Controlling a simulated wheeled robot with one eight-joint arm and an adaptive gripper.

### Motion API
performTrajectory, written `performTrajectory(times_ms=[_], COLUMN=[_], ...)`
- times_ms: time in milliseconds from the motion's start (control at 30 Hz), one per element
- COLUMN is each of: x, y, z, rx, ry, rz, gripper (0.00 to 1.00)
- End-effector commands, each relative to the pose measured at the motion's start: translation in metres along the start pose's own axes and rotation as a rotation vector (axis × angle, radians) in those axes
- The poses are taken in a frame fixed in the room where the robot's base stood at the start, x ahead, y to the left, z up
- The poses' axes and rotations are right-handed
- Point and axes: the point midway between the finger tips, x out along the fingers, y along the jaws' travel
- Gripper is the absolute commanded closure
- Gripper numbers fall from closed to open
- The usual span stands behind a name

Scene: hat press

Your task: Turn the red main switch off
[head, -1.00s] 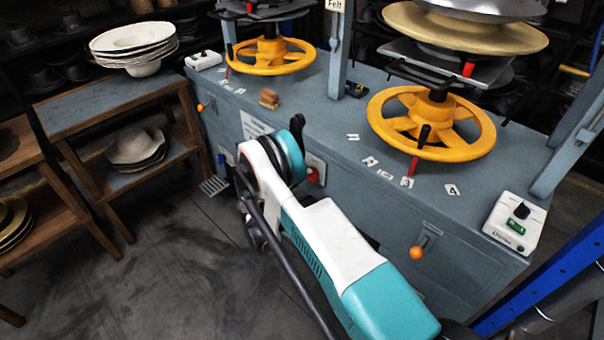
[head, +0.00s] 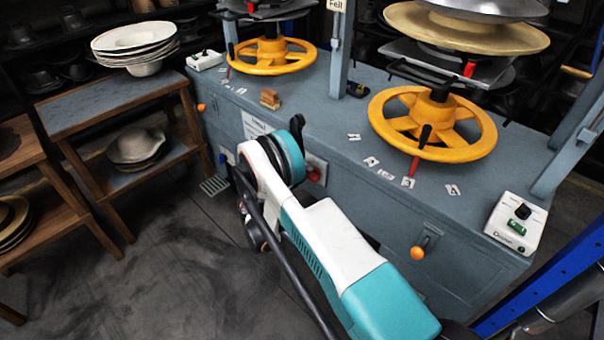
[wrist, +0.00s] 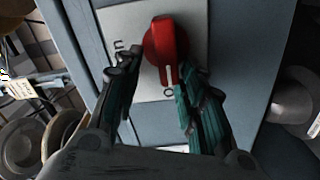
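The red main switch (wrist: 165,45) is a rotary knob on a pale square plate (wrist: 200,30) on the press's grey-blue front. In the wrist view its white pointer line faces the "O" mark at the plate's lower part; another mark sits to the left. My gripper (wrist: 159,72) is open, with its teal fingers on either side of the knob's lower part. The right finger is very close to the knob; I cannot tell whether it touches.
The grey-blue press bench (head: 350,210) carries yellow handwheels (head: 432,123) and a white control box (head: 515,223). An orange-knobbed lever (head: 417,253) sits on its front, right of my arm. A wooden shelf (head: 110,105) with hats stands left. The floor left of my arm is clear.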

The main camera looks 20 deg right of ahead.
Motion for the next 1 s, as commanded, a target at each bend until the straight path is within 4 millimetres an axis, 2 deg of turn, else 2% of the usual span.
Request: performTrajectory(times_ms=[167, 400, 600, 767, 1000], x=[-0.025, -0.075, -0.105, -0.116, -0.118], y=[0.0, -0.001, -0.001, 0.0, 0.0], z=[-0.001, -0.001, -0.001, -0.001, 0.0], rx=[0.0, 0.0, 0.0, 0.0, 0.0], ry=[0.004, 0.005, 0.003, 0.003, 0.002], rz=[-0.002, -0.002, -0.001, -0.001, 0.0], gripper=[0.63, 0.63, 0.63, 0.63, 0.63])
